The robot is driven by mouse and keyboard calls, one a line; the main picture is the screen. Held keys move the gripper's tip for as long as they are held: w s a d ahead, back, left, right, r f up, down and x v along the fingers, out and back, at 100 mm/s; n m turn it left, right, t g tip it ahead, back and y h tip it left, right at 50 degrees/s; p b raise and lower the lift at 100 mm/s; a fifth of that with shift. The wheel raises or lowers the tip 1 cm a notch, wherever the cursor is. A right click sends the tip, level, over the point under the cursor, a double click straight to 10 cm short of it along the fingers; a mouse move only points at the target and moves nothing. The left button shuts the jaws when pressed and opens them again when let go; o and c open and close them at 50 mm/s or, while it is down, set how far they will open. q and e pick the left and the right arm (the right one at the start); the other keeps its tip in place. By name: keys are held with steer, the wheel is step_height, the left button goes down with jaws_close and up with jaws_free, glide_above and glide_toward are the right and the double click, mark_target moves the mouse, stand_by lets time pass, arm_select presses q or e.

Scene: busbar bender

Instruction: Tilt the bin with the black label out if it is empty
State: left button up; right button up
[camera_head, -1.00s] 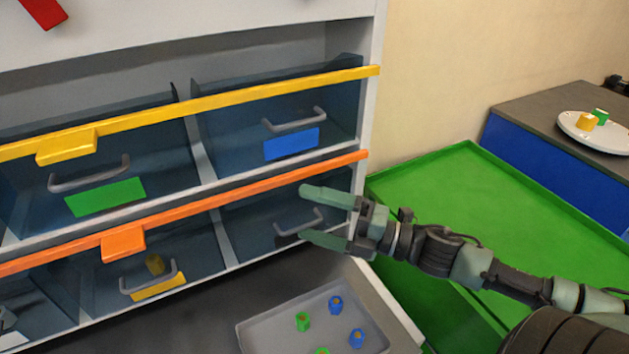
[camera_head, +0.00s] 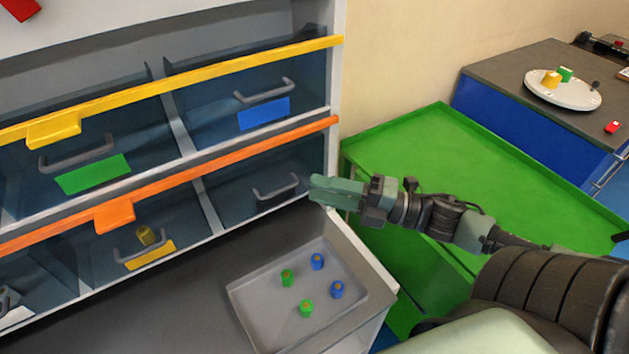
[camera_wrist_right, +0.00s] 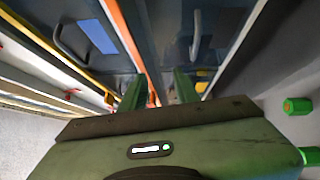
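The translucent blue bin with the black label (camera_head: 276,199) is the lower right one in the rack. It is closed, with a grey handle (camera_head: 275,189). I see nothing inside it through its front, though its floor is hard to make out. My right gripper (camera_head: 318,189) is just right of that handle, apart from it in the head view. In the right wrist view its two green fingers (camera_wrist_right: 158,84) are spread with nothing between them. The handle (camera_wrist_right: 196,38) shows beyond the fingers there. My left gripper is not in view.
Above is the blue-label bin (camera_head: 262,114); to the left is the yellow-label bin (camera_head: 150,255) with a yellow piece inside. An orange rail (camera_head: 230,164) runs above the lower bins. A grey tray (camera_head: 250,318) with several small pieces lies below. A green table (camera_head: 400,145) stands right.

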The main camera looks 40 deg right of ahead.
steer(key=shift+p+v, duration=0.55)
steer(key=shift+v, duration=1.05)
steer(key=shift+f, duration=0.1)
steer(key=shift+f, duration=0.1)
